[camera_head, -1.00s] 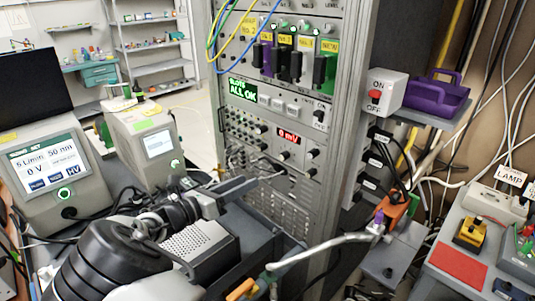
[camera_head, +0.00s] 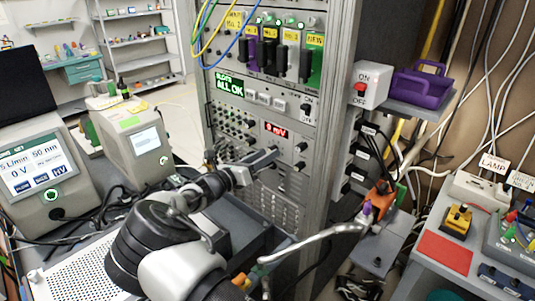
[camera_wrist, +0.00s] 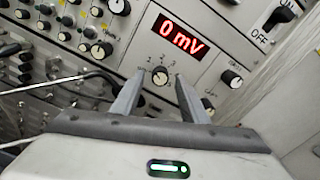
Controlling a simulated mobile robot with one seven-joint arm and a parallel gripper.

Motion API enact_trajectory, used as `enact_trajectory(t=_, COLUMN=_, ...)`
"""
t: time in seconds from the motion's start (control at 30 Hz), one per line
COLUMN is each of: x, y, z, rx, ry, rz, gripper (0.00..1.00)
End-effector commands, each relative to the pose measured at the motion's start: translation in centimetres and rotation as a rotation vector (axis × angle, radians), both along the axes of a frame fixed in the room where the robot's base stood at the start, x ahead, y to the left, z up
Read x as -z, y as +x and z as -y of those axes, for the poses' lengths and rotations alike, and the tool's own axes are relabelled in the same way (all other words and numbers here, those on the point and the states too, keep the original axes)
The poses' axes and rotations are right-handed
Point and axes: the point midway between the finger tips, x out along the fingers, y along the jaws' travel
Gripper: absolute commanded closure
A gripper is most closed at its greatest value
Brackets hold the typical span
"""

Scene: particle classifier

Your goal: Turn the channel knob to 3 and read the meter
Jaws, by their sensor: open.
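The channel knob (camera_wrist: 160,75) is a small round dial with a light face, with small numbers printed around it. It sits below the red-lit meter (camera_wrist: 181,34), which reads 0 mV. The meter also shows on the rack in the head view (camera_head: 276,130). My gripper (camera_wrist: 160,80) is open, with one finger on each side of the knob in the picture. I cannot tell whether the fingers touch it. In the head view my gripper (camera_head: 274,157) is close to the panel just below the meter and hides the knob. The knob's pointer setting is too small to read surely.
More knobs (camera_wrist: 232,78) lie right of the meter, and a dense knob panel (camera_wrist: 62,35) lies left. An ON/OFF switch (camera_wrist: 276,20) is at upper right. A metal lever (camera_head: 315,238) and an orange fitting (camera_head: 383,192) stand near my arm. Cables hang over the rack.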

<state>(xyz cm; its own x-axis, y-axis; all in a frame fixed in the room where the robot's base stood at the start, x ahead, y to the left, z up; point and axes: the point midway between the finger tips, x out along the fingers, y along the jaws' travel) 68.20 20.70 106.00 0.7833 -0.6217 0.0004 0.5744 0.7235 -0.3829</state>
Motion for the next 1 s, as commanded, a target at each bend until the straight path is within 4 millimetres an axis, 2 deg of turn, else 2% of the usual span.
enact_trajectory(t=0.17, x=-0.02, y=1.04, z=0.8, rx=0.0, ry=0.0, rz=0.0, gripper=0.6)
enact_trajectory(t=0.47, x=0.01, y=1.18, z=0.94, rx=0.0, ry=0.0, rz=0.0, gripper=0.6)
enact_trajectory(t=0.7, x=0.0, y=1.16, z=0.94, rx=0.0, ry=0.001, rz=-0.001, gripper=1.0)
enact_trajectory(t=1.0, x=0.12, y=1.16, z=0.92, rx=0.0, ry=0.026, rz=0.02, gripper=1.0)
